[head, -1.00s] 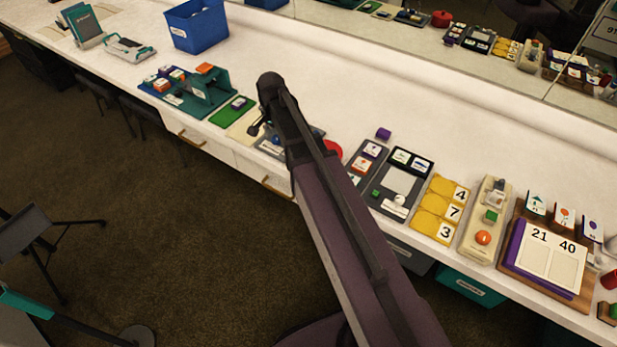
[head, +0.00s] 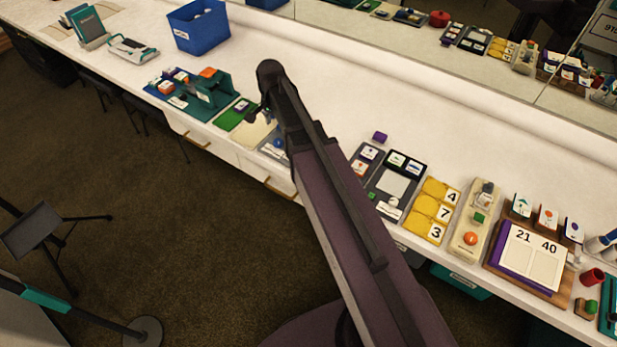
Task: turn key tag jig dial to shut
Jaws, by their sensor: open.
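No label for the key tag jig is readable. A narrow beige fixture (head: 483,205) at the right has a round orange knob (head: 470,239) and a green block. A grey panel (head: 269,153) with a blue ball-like part stands at the counter's front edge, partly behind my arm. I cannot tell which one is the jig, nor its dial setting. My gripper (head: 252,115) shows only as a small dark part at the left of my arm's far end, above the counter and apart from the beige fixture. Its fingertips are not clear; it appears open and empty.
Several props line the counter's front: a teal fixture (head: 210,88), a green tray (head: 232,117), a yellow number board (head: 425,225) and a score board (head: 527,252). A blue bin (head: 199,27) stands behind. The counter's rear strip is clear. A mirror runs along the back.

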